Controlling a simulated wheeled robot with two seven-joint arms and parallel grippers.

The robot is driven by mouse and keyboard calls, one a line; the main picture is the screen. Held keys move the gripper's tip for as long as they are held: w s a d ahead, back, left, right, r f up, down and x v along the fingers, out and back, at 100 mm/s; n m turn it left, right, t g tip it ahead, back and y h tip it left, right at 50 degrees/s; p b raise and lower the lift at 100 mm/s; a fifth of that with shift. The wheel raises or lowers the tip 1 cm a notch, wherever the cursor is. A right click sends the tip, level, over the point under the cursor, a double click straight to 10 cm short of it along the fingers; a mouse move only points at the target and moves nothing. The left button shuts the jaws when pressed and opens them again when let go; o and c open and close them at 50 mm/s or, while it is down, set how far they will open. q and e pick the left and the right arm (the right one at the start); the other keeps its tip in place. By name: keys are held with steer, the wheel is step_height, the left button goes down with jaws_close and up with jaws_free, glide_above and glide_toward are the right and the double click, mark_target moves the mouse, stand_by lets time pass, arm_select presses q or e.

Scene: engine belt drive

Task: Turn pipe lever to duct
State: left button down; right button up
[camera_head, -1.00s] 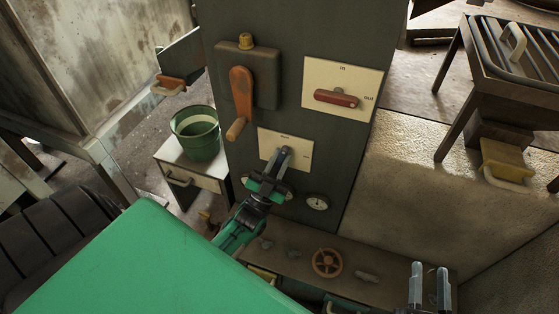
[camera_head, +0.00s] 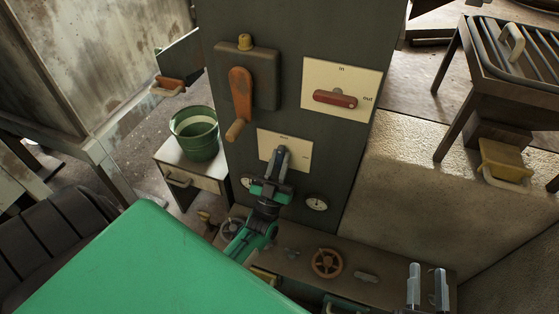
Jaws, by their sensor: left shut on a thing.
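A pale plate (camera_head: 300,153) with small lettering is fixed low on the dark upright panel (camera_head: 300,215). The lettering is too small to read for sure. My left gripper (camera_head: 280,157) reaches up to the middle of this plate and is shut on the lever there. The pipe lever is hidden behind the fingers, so its angle cannot be made out. My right gripper (camera_head: 427,287) is at the lower right, fingers apart and empty, away from the panel.
Above is a second plate (camera_head: 318,73) with a red lever (camera_head: 335,99), marked "in" and "out". An orange crank (camera_head: 240,95) hangs at its left. Gauges (camera_head: 316,202) flank my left gripper. A handwheel (camera_head: 327,263) sits on the ledge below. A green bucket (camera_head: 194,133) stands left.

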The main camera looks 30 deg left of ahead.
arm_select(q)
steer(key=c, duration=1.3)
jaws_free()
steer(key=v, duration=1.4)
arm_select(e)
steer(key=shift+w+d+r+t, duration=0.15)
steer(key=shift+r+t, duration=0.05)
steer(key=shift+r, duration=0.15)
steer(key=shift+w+d+r+t, duration=0.1)
steer(key=shift+r+t, duration=0.1)
steer(key=shift+r, duration=0.15)
arm_select(q)
steer(key=shift+r, duration=0.1)
arm_select(e)
steer(key=shift+s+a+f, duration=0.1)
steer(key=shift+s, duration=0.05)
